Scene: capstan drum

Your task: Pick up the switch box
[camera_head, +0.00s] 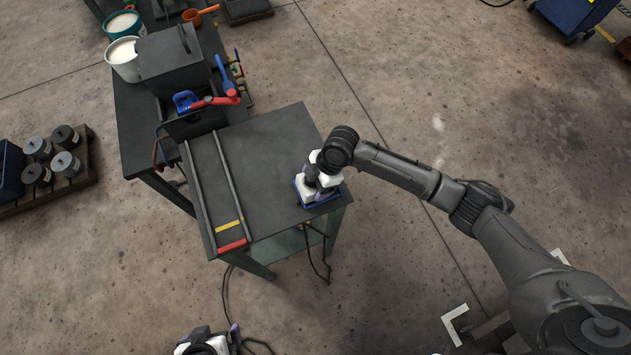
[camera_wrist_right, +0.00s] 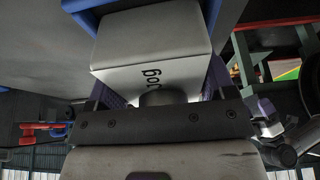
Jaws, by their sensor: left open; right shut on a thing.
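The switch box is a white block with the dark word "Jog" on its face, close up in the right wrist view (camera_wrist_right: 150,45). A blue edge shows beyond it. In the head view, the blue-edged tray (camera_head: 322,203) sits at the table's right front corner, and the box there is mostly hidden by my gripper. My right gripper (camera_head: 311,178) comes down over that corner and is shut on the switch box, with purple pads at its sides in the wrist view. My left gripper (camera_head: 213,341) is open, at the bottom edge of the head view, away from the table.
The dark table (camera_head: 265,150) has a bare middle and two long rails (camera_head: 228,180) on its left. A machine with a blue and red lever (camera_head: 222,97) stands behind. A pallet of spools (camera_head: 52,160) lies left. Cables hang below the table's front.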

